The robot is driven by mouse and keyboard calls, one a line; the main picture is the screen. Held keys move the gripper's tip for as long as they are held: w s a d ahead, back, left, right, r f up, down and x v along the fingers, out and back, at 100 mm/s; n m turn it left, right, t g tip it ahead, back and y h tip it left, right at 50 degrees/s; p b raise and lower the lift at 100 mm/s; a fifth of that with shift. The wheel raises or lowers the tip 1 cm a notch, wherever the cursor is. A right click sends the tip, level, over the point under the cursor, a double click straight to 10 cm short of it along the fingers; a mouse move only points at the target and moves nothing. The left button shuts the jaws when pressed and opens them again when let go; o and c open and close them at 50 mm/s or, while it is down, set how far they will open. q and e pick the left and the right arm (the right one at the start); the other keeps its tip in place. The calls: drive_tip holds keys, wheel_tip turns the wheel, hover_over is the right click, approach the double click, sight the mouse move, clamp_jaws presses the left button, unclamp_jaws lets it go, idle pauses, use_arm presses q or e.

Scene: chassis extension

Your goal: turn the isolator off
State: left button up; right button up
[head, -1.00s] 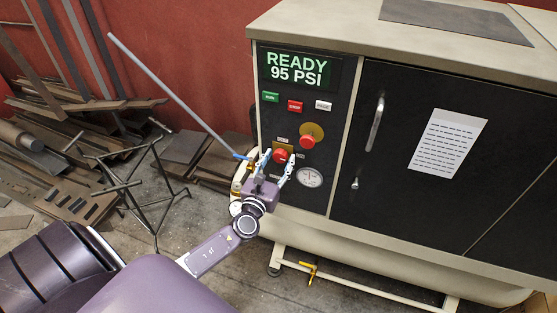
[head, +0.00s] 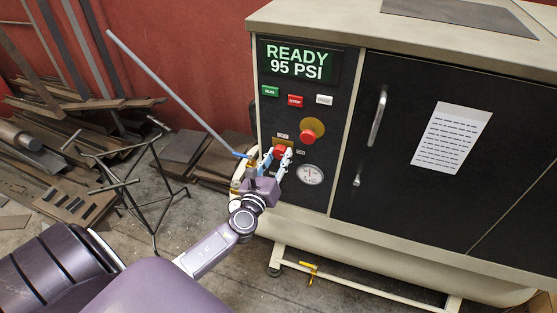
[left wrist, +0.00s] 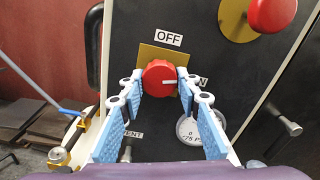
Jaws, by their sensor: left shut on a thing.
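The isolator is a red round knob (head: 281,150) on a yellow plate (left wrist: 150,53) on the black control panel. My right gripper is not in view.
A red mushroom button (head: 308,134) is up and right of the knob, and a gauge (head: 310,174) is below right. The display (head: 297,62) reads READY 95 PSI. A lever with a long grey-blue rod (head: 170,90) stands close left of my gripper.

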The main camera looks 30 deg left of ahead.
use_arm(q)
drive_tip(key=n+b, duration=0.2)
drive_tip(key=n, duration=0.1)
drive_tip(key=shift+f+n, duration=0.15)
drive_tip(key=shift+n, duration=0.25)
drive_tip(key=n+b, duration=0.1)
drive_tip(key=n, duration=0.2)
drive_tip(key=shift+d+n, duration=0.1)
drive_tip(key=shift+n, duration=0.2)
drive_tip(key=n+b, duration=0.1)
drive_tip(key=n, duration=0.2)
drive_tip(key=shift+n, duration=0.3)
drive_tip(key=shift+r+n, duration=0.2)
drive_tip(key=shift+n, duration=1.6)
drive_tip(key=o, duration=1.1)
drive_tip(key=v, duration=1.2)
